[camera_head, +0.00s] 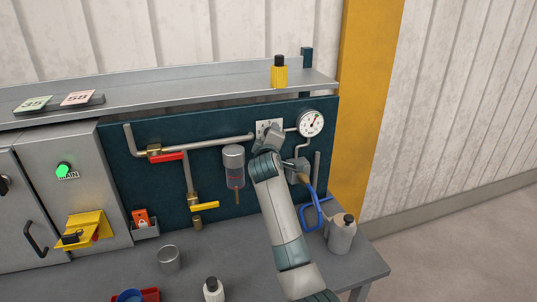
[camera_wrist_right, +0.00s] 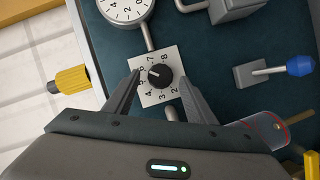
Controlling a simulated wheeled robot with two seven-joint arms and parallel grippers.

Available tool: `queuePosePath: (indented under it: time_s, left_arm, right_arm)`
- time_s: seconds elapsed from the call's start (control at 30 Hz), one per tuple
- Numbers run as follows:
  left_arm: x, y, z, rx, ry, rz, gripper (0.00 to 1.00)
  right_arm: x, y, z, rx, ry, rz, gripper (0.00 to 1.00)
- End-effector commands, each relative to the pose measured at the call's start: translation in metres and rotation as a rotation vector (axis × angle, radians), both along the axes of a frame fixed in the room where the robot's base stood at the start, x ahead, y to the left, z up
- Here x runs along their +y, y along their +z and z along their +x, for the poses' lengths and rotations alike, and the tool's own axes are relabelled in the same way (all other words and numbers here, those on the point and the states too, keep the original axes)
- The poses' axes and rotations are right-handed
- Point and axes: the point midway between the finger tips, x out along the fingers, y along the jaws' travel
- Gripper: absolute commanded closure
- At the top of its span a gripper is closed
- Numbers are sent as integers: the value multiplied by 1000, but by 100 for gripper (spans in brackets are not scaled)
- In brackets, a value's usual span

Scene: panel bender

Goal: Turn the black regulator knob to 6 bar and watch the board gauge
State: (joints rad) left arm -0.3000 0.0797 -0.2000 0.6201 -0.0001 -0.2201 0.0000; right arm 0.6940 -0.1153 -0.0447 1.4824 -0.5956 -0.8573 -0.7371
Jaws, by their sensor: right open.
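The black regulator knob (camera_wrist_right: 159,75) sits at the centre of a white number plate (camera_wrist_right: 172,95) in the right wrist view. A pale mark on the knob points to the left side of the plate, roughly towards 6; the exact setting is hard to read. My right gripper (camera_wrist_right: 160,71) is open, with one finger on each side of the knob; contact is not clear. In the head view my right gripper (camera_head: 267,140) covers the knob and part of the plate (camera_head: 263,127). The round white board gauge (camera_head: 311,123) is visible, its reading too small to tell. My left gripper is out of view.
Pipes with a red-handled valve (camera_head: 167,157) and a yellow-handled valve (camera_head: 205,206) lie left of the clear bowl (camera_head: 233,160). A yellow bottle (camera_head: 279,72) stands on the shelf above.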

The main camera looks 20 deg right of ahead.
Motion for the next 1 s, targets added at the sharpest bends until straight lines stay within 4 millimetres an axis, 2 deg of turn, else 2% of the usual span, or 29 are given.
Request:
queuePosePath:
  time_s: [0.27, 0.8, 1.0]
  left_arm:
    - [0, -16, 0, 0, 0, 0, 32]
    - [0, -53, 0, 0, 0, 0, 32]
    - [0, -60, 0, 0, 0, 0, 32]
  right_arm:
    - [11, 2, -31, -3, 1, 2, 50]
    - [41, 17, -121, -2, 1, 3, 50]
    - [49, 22, -145, -1, 1, 3, 50]
